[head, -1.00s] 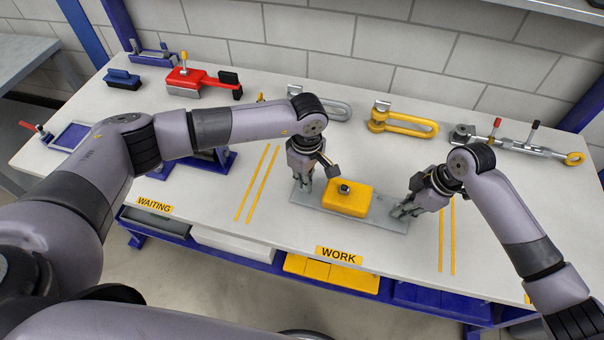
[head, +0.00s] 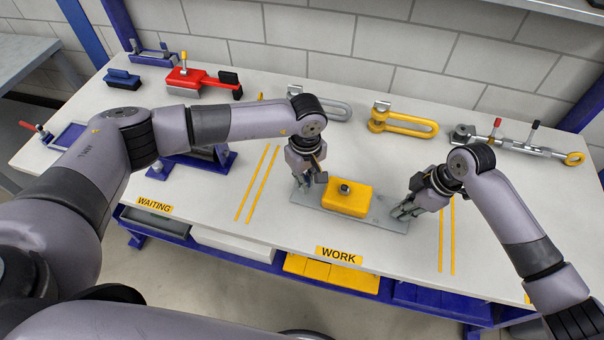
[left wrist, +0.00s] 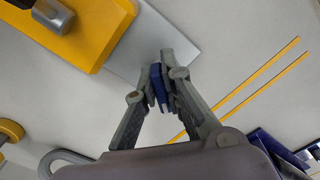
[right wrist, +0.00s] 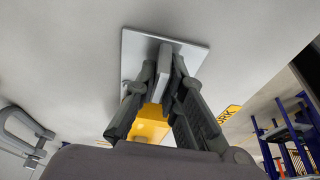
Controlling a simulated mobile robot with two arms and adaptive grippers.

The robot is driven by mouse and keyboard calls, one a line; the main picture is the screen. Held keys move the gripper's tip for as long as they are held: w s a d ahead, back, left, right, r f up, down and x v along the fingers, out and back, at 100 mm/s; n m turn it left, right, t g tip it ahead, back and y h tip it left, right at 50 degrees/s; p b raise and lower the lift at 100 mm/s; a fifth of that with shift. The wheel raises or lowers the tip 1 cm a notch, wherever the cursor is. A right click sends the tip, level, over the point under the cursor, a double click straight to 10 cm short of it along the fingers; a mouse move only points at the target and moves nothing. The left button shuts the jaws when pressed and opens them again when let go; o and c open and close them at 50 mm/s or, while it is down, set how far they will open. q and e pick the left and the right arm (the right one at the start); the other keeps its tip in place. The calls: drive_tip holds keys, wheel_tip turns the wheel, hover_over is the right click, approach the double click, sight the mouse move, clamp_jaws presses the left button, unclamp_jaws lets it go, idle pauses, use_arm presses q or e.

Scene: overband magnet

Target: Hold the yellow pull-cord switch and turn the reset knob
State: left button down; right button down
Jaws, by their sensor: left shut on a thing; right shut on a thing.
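The yellow switch box (head: 347,202) sits on a grey base plate (head: 370,218) in the work area. A dark grey round knob (head: 345,187) stands on its top; it also shows in the left wrist view (left wrist: 52,12). My left gripper (head: 304,182) is at the plate's left end, shut on a small blue piece (left wrist: 157,84); I cannot tell whether that piece is joined to the plate. My right gripper (head: 402,210) is shut on a grey upright block (right wrist: 166,62) at the plate's right end. Neither gripper touches the knob.
A red device (head: 186,78) and a blue block (head: 122,79) stand at the back left. A yellow shackle (head: 403,123), a grey shackle (head: 330,107) and a rod with levers (head: 515,146) lie along the back. The table front near the WORK label (head: 338,256) is clear.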

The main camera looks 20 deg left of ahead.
use_arm(q)
drive_tip(key=shift+m, duration=0.8)
drive_tip(key=c, duration=1.6)
unclamp_jaws()
drive_tip(key=shift+c, duration=0.2)
drive_tip(key=shift+r, duration=0.1)
wheel_tip(320, 180, up, 12)
drive_tip(key=shift+c, duration=0.3)
wheel_tip(320, 180, down, 3)
drive_tip(key=shift+r, duration=0.2)
drive_tip(key=shift+f, duration=4.85)
drive_tip(key=shift+c, duration=0.6)
